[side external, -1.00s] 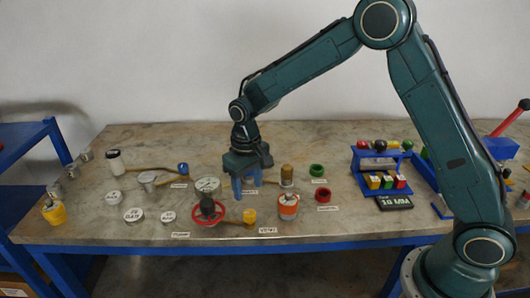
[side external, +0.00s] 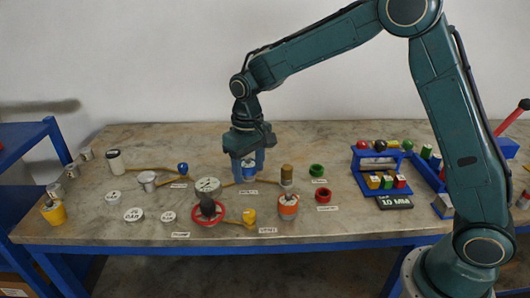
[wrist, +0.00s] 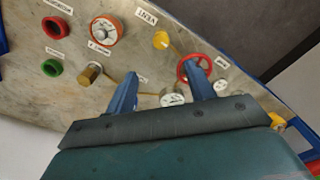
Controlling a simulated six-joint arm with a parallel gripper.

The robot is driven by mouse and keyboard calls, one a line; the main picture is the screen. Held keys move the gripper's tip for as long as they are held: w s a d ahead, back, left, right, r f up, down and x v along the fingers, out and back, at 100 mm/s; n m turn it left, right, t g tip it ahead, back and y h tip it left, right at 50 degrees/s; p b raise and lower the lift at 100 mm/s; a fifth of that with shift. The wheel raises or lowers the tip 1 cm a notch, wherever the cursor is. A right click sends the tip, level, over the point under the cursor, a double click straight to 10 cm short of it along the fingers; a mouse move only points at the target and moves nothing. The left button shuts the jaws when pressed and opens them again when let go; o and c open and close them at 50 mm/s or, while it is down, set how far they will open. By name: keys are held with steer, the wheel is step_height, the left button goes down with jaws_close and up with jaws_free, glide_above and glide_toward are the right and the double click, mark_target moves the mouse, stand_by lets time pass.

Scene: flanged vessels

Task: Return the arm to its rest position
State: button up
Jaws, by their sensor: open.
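My gripper (side external: 249,176) hangs above the middle of the bench, pointing down, with its two blue fingers apart. In the wrist view the fingers (wrist: 164,92) stand well apart and no object is held between them. A white-faced gauge (side external: 207,186) lies to the left of the gripper, and a brown-topped cylinder (side external: 286,174) stands to its right. A small blue and white item (side external: 248,169) shows between the fingers in the side view; I cannot tell what it is. My arm reaches out from the right, its elbow high.
Near the gripper are a red handwheel (side external: 208,212), an orange-banded vessel (side external: 288,206), a green ring (side external: 317,171) and a red ring (side external: 323,194). A blue rack (side external: 365,186) with coloured blocks stands on the right. Air above the bench is clear.

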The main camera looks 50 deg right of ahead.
steer(key=s+d+r+t, duration=0.2)
steer(key=s+d+r, duration=0.1)
steer(key=s+r, duration=0.4)
steer(key=s+d+r+t, duration=0.1)
steer(key=s+d+r, duration=0.1)
steer(key=s+r, duration=0.45)
steer(key=s+d+t, duration=0.2)
steer(key=s, duration=1.3)
steer(key=shift+d+t, duration=0.3)
